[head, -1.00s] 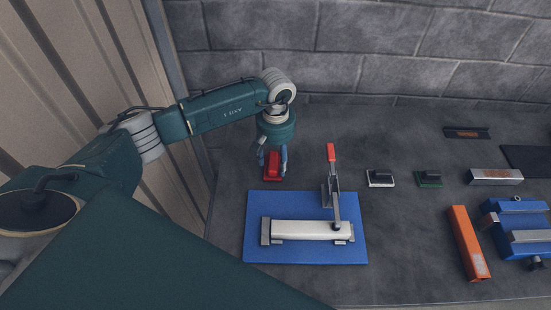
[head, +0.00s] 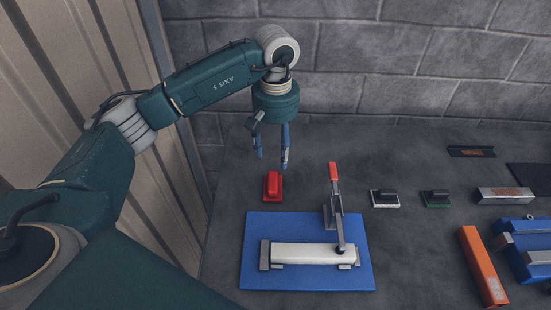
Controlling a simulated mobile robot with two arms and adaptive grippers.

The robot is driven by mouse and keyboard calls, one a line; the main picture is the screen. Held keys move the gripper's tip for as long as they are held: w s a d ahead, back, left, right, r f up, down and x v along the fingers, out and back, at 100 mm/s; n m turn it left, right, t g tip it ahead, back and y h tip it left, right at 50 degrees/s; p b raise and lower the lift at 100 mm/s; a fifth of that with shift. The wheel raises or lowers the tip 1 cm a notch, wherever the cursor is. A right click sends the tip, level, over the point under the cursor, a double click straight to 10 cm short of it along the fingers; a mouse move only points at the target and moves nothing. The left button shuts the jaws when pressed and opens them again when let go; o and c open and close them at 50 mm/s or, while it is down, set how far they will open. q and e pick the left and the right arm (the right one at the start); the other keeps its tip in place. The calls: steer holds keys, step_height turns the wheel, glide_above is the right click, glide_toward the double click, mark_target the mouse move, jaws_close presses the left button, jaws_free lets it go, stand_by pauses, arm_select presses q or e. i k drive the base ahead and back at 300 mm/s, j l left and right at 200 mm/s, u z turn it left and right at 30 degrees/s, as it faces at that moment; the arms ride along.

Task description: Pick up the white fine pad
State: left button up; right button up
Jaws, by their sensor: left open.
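The white fine pad (head: 385,199) lies on the grey bench, right of the red-handled clamp. It has a dark grip on top and a white base. My left gripper (head: 272,163) is open and empty. It hangs, fingers down, above and behind a red pad (head: 273,186), well to the left of the white pad. My right gripper is not in view.
A green-based pad (head: 435,199) lies just right of the white one. A clamp with a red handle (head: 334,175) stands on a blue mat (head: 255,228), holding a pale bar (head: 305,254). An orange bar (head: 482,265) and a blue vise (head: 530,245) are at right.

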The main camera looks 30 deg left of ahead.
mark_target(388, 198)
steer(key=k+l, duration=0.3)
steer(key=k, duration=0.15)
steer(key=k+l, duration=0.65)
steer(key=k, duration=0.25)
